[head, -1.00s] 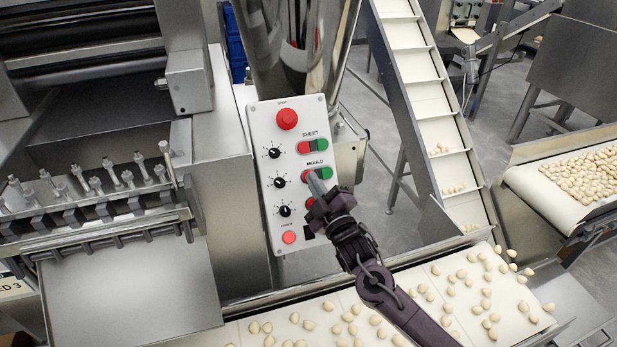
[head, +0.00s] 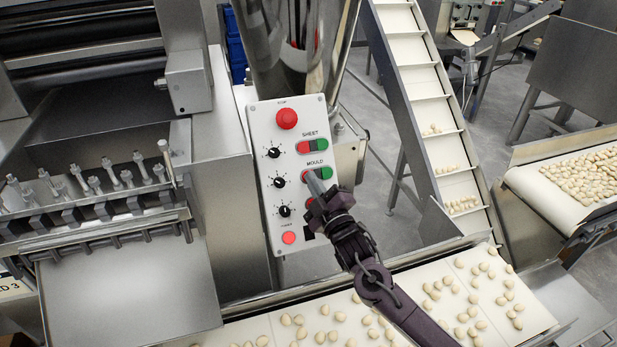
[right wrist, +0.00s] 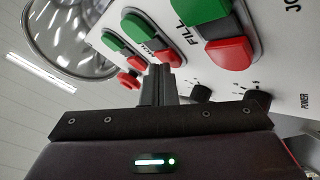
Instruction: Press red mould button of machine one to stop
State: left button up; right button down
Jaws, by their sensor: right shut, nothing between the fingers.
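The white control panel (head: 262,215) stands on the machine, with a row of red and green buttons marked MOULD. The red mould button (head: 308,174) is partly covered by the tips of my right gripper (head: 313,181); its green partner (head: 326,172) shows just to the right. In the right wrist view the shut, empty fingertips (right wrist: 160,72) are right at the red mould button (right wrist: 164,58). I cannot tell whether they touch it or whether it is pushed in. My left gripper is not in view.
The sheet buttons (head: 312,146) sit just above and a big red stop button (head: 287,118) tops the panel. Black knobs (head: 279,182) line its left side. The lower red and green pair is partly behind my gripper. A belt (head: 440,270) carrying pasta pieces runs below.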

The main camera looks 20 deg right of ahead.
jog(key=shift+s+r+p, duration=0.4)
jog(key=shift+s+p, duration=0.3)
jog(key=shift+p, duration=0.1)
jog(key=s+r+p, duration=0.1)
jog(key=s+p, duration=0.1)
jog(key=p, duration=0.1)
jog(key=s+r+p, duration=0.1)
jog(key=s, duration=0.1)
jog(key=shift+s+d+r, duration=0.1)
jog(key=shift+r, duration=0.25)
jog(key=shift+s+f, duration=0.1)
dwell(0.6)
